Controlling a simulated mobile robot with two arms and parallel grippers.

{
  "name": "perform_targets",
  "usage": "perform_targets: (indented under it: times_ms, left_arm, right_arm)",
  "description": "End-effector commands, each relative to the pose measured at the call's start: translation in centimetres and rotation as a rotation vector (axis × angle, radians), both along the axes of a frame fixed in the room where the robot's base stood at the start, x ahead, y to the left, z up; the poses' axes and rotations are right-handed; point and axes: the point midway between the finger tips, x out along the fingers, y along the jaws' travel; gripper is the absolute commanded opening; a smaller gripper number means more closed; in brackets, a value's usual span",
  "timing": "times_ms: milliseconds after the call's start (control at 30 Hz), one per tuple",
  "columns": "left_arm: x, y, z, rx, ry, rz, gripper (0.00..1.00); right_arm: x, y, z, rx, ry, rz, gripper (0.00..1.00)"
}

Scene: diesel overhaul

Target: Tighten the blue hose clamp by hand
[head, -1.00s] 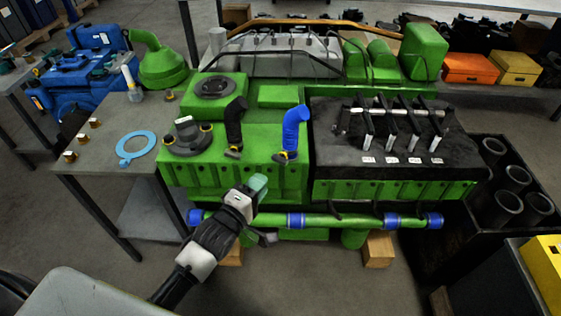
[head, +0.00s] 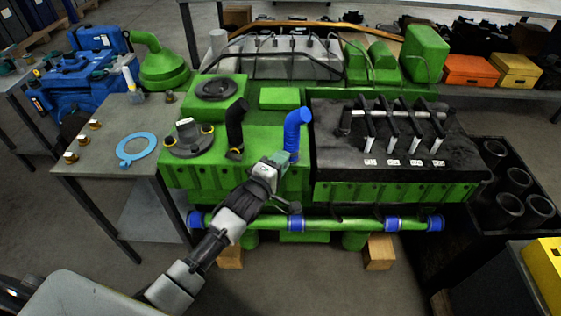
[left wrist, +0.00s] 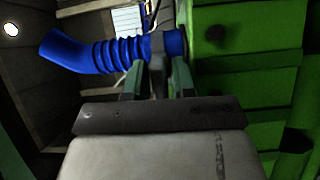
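The blue ribbed hose (head: 296,130) rises from the green engine block and bends over at its top. In the left wrist view, the hose (left wrist: 90,55) lies sideways, with its end meeting the green block. A dark grey clamp part (left wrist: 157,42) shows near that end; its screw is hard to make out. My left gripper (head: 281,158) is at the foot of the hose and hides part of it. In the wrist view, its two green fingers (left wrist: 160,78) stand apart, pointing at the clamp; contact cannot be told. My right gripper is not in view.
A black hose (head: 235,125) stands left of the blue one. A green pipe (head: 340,224) with blue bands runs low along the engine's front. A grey table (head: 110,170) holds a light blue ring gasket (head: 136,149). A black crate (head: 540,175) with cylinders stands at right.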

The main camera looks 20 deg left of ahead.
Motion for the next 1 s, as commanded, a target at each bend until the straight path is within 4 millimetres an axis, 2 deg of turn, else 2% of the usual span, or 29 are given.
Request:
perform_targets:
  times_ms: [33, 133, 167, 567, 1000]
  left_arm:
    - [0.0, 0.0, 0.0, 0.000, 0.000, 0.000, 0.17]
    - [0.0, 0.0, 0.0, 0.000, 0.000, 0.000, 0.02]
    - [0.0, 0.0, 0.0, 0.000, 0.000, 0.000, 0.00]
    - [0.0, 0.0, 0.1, 0.066, -0.016, 0.001, 0.00]
    - [0.0, 0.0, 0.2, 0.410, -0.100, 0.001, 0.00]
  right_arm:
    - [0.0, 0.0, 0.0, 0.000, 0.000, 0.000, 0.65]
    - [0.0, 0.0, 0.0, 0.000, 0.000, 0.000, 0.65]
    - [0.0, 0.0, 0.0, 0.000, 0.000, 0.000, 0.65]
    - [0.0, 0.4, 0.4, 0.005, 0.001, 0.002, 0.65]
    - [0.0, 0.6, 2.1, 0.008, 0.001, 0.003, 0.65]
